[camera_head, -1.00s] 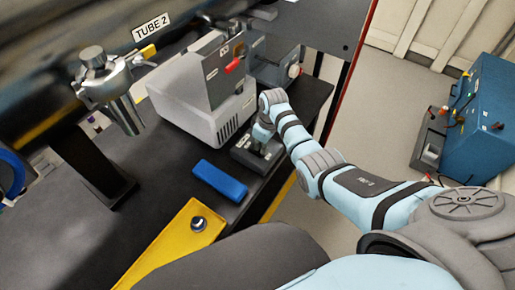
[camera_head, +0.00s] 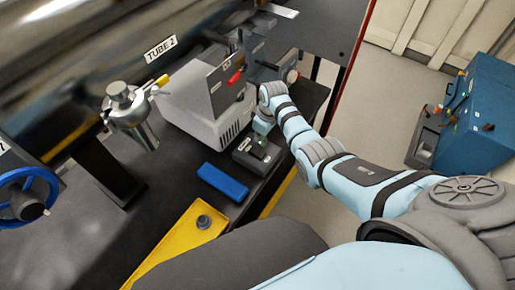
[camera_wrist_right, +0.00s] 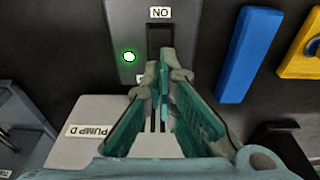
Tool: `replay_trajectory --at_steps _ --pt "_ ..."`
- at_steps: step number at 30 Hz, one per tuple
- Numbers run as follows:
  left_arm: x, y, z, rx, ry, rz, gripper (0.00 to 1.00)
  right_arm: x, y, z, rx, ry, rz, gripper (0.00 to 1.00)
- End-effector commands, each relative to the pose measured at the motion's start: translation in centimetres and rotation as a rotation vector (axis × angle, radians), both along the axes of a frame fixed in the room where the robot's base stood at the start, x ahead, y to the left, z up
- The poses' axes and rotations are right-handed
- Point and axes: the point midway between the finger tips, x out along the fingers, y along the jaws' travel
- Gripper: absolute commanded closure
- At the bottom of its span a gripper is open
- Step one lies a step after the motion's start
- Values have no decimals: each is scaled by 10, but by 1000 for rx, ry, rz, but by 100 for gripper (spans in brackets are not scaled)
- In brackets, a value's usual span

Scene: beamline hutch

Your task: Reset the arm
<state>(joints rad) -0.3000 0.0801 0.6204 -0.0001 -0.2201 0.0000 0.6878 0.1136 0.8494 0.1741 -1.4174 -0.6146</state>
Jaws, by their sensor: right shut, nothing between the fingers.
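My right arm comes in from the right in the head view, and its gripper (camera_head: 261,138) is over a small dark grey switch box (camera_head: 247,158) on the bench. In the right wrist view the teal fingers (camera_wrist_right: 164,62) are shut and empty. Their tips are in front of the lower part of a black rocker (camera_wrist_right: 160,38) on the box, below a label reading "NO"; I cannot tell whether they touch it. A green lamp (camera_wrist_right: 129,57) glows on the box, left of the rocker. My left gripper is not in view.
A light grey pump unit (camera_head: 203,105) stands behind the box. A blue bar (camera_head: 222,181) and a yellow plate (camera_head: 180,245) lie in front. A metal valve (camera_head: 130,110) and blue handwheel (camera_head: 25,198) are at left. A blue cabinet (camera_head: 468,115) stands on the floor at right.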

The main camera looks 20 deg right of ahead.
Motion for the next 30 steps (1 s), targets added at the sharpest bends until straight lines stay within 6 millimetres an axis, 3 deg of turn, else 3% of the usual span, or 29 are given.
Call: replay_trajectory --at_steps 10,14,17,20,24,30 --pt "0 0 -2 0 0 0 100 0 0 -3 0 0 0 100" --pt "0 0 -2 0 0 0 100 -14 -2 -13 -11 -5 -24 100" --pt "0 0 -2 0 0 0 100 -50 -4 -32 -35 -24 -80 100" --pt "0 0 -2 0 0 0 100 -104 -5 -42 -58 -55 -161 100" --pt "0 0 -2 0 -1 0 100 -167 -3 -36 -70 -95 -252 100" --pt "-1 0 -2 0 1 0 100 -232 0 -11 -68 -136 -343 100"
